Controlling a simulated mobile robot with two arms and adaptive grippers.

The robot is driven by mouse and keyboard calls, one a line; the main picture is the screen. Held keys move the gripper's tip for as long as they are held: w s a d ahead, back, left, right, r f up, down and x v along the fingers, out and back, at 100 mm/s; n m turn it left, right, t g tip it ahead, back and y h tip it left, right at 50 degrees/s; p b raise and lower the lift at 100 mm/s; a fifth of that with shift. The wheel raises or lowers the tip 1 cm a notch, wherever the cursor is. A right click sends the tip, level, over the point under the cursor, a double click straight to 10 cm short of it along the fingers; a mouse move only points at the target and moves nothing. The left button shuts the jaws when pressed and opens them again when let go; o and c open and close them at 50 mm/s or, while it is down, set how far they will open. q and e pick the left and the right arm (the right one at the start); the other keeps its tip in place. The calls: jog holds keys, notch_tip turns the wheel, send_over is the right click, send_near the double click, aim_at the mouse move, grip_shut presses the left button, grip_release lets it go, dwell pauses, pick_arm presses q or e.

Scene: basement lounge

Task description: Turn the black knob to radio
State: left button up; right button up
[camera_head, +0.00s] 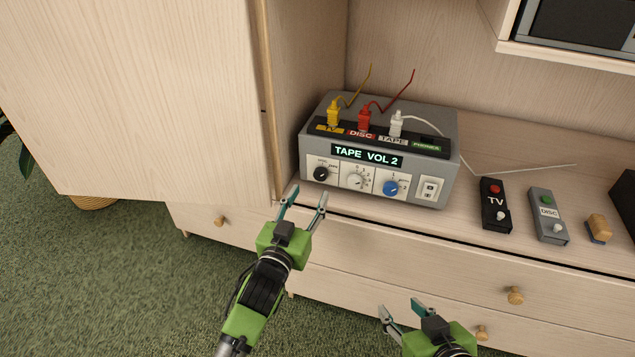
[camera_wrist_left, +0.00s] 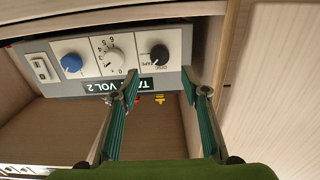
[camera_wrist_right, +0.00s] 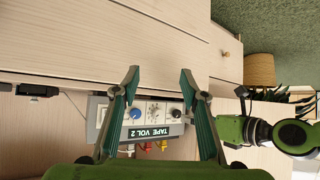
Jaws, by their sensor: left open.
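The grey switch box (camera_head: 436,142) stands on the cabinet shelf, its display reading "TAPE VOL 2". The black knob (camera_head: 320,174) is the leftmost of three on its front panel, beside a white knob (camera_head: 356,181) and a blue knob (camera_head: 393,187). In the left wrist view, which is upside down, the black knob (camera_wrist_left: 160,52) shows ahead with "DISC" and "TAPE" lettering near it. My left gripper (camera_head: 306,195) is open and empty, just in front of and below the black knob, apart from it. My right gripper (camera_head: 401,311) is open and empty, low in front of the drawers.
Yellow, red and white plugs (camera_head: 364,120) stand in the box's top with cables. An open cabinet door (camera_head: 130,100) stands close left of my left gripper.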

aim_at(320, 176)
pick_arm(q)
jog(key=b+x, duration=0.1)
jog(key=x, duration=0.5)
jog(key=shift+w+d+b, duration=0.1)
jog(key=shift+w+b, duration=0.3)
jog(key=shift+w+d, duration=0.1)
jog(key=shift+w, duration=0.15)
pick_arm(e)
jog(key=w+a+r+t+y, duration=0.1)
jog(key=w+r+t, duration=0.4)
jog(key=r, duration=0.5)
jog(key=shift+w+a+t+y, duration=0.3)
jog(key=shift+w+a+y, duration=0.1)
jog(key=shift+a, duration=0.5)
pick_arm(q)
jog(key=c, duration=1.1)
pick_arm(e)
jog(key=shift+f, duration=0.1)
